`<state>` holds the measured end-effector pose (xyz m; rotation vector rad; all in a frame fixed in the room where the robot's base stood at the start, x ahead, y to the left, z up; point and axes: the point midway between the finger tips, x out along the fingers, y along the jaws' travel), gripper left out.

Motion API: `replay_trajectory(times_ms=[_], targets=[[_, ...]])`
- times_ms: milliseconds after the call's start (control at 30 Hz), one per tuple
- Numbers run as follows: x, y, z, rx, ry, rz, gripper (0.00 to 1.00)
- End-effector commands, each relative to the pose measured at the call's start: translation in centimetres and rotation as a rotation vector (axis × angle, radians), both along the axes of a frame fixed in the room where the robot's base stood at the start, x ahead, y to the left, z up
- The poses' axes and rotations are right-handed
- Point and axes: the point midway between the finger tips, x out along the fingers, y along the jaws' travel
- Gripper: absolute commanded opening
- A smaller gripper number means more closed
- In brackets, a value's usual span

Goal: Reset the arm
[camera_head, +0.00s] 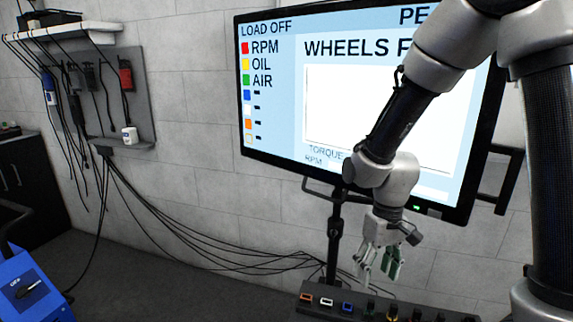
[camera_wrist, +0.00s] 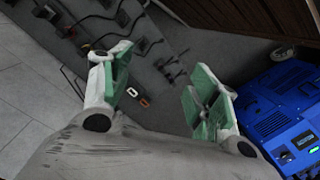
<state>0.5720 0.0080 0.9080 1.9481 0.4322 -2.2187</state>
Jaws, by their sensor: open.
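My gripper (camera_head: 378,262) hangs at the end of my arm in the head view, in front of the lower edge of the large screen and above the dark control panel. In the wrist view my gripper (camera_wrist: 163,95) shows two fingers with green pads spread apart. Nothing is between them. The arm covers the right part of the screen in the head view.
The large screen (camera_head: 270,90) reads "LOAD OFF". Below it is a control panel (camera_head: 345,304) with coloured switches. A grey wall board (camera_head: 143,85) with hanging cables is at left. A blue machine (camera_head: 30,290) stands at lower left and shows in the wrist view (camera_wrist: 285,100).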

Motion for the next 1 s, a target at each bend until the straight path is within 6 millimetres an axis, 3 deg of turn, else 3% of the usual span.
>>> replay_trajectory(times_ms=[33,200,400,500,733,1000], targets=[[-0.9,-1.6,2.5,-0.006,-0.005,-0.022,0.61],[-4.8,-6.9,9.3,-0.045,-0.033,-0.090,0.61],[-8.4,-11.8,15.2,-0.058,-0.195,-0.168,0.61],[-9.5,-13.4,17.5,-0.049,-0.311,-0.218,0.61],[-11.0,-15.2,21.0,-0.028,-0.486,-0.312,0.61],[-11.2,-15.7,21.3,-0.032,-0.500,-0.337,0.61]])
